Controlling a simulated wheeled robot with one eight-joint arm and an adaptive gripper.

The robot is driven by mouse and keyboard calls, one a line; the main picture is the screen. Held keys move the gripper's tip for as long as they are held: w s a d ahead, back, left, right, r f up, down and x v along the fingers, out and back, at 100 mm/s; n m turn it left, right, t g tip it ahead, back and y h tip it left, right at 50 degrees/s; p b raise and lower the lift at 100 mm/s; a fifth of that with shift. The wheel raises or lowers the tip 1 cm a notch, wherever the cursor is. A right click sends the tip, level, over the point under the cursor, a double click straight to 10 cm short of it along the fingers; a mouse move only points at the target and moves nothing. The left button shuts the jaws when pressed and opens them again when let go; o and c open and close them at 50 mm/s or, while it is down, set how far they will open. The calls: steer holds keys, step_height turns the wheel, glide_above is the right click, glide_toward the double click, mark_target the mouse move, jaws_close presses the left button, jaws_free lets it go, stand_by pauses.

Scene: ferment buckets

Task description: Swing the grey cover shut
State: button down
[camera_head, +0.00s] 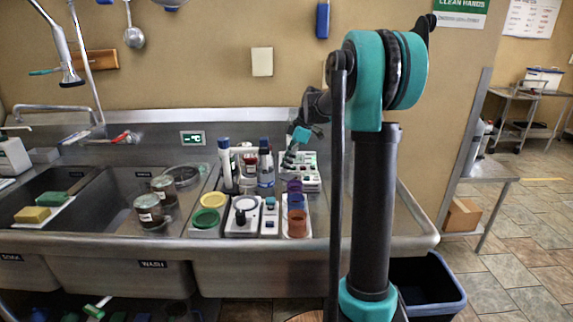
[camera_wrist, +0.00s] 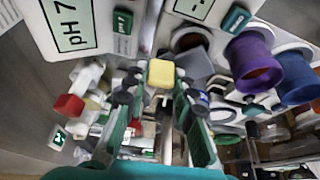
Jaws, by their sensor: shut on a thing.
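My gripper (camera_head: 291,158) is low over the back of the counter by the white panel with buttons (camera_head: 309,172). In the wrist view my gripper (camera_wrist: 160,80) has its two fingers on either side of a small pale yellow block (camera_wrist: 161,74), and it appears shut on it. I cannot tell what the yellow block belongs to. I cannot pick out the grey cover for certain in either view, nor tell how far it is swung.
Purple (camera_head: 294,186), blue (camera_head: 296,202) and brown (camera_head: 297,222) cups stand in front of my gripper. Bottles (camera_head: 265,168) stand close to its left. A white pH 7 panel (camera_wrist: 65,25) is near the fingers.

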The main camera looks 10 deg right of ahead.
steer(key=n, duration=0.2)
steer(key=n+g, duration=0.1)
steer(key=n, duration=0.1)
steer(key=shift+n+g, duration=0.3)
steer(key=shift+n+g+h, duration=0.5)
steer(key=shift+n+g, duration=0.1)
steer(key=shift+n, duration=1.1)
steer(key=c, duration=1.2)
jaws_free()
steer(key=v, duration=1.2)
steer(key=shift+w, duration=0.1)
